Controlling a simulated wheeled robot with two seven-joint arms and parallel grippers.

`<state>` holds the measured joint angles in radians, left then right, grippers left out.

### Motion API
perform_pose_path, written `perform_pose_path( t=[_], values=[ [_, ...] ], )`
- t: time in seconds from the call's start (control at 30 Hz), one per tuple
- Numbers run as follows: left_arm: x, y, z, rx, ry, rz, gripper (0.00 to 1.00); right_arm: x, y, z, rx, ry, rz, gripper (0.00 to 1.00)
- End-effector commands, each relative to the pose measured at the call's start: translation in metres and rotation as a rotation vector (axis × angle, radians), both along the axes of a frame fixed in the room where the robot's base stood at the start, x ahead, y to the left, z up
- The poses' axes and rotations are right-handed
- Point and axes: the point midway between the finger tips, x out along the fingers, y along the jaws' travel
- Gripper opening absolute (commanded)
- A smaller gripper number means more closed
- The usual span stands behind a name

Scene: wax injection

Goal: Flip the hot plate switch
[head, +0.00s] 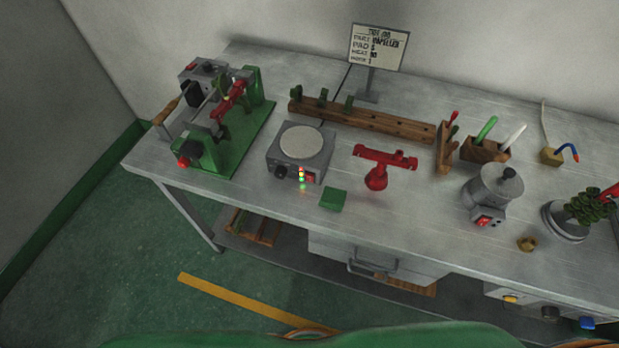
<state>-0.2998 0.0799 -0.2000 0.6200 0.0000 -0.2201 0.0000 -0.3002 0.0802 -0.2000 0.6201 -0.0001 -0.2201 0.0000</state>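The hot plate (290,163) is a grey box with a round pale plate (301,141) on top. It stands on the left half of the workbench. Its front face has a dark knob (280,172), a column of small lit lights (302,174) in red, yellow and green, and a small red switch (311,178) to the right of the lights. The switch is too small for me to tell its position. Neither my left nor my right gripper shows in the head view.
A green-based machine (240,135) stands left of the hot plate. A green block (333,199) and a red tool (377,178) lie to its right. A wooden rack (380,123) is behind. A grey pot (488,187) stands further right. The bench's front left edge is clear.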

Motion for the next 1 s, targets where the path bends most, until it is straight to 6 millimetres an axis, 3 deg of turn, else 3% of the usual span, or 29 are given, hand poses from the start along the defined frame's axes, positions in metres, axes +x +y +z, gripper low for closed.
perform_pose_path(
  t=[0.1,0.47,1.0],
  values=[
    [0.0,0.0,0.0,0.0,0.0,0.0,0.66,0.0,0.0001,0.0,0.0,0.0,0.0,1.0],
    [0.0,0.0,0.0,0.0,0.0,0.0,0.66,0.0001,0.0002,0.0,0.0,0.0,0.0,0.03],
    [0.0,-0.0001,0.0,0.0,0.0,0.0,0.66,0.0,0.0003,0.0,0.001,0.0,0.0,0.0]
  ],
)
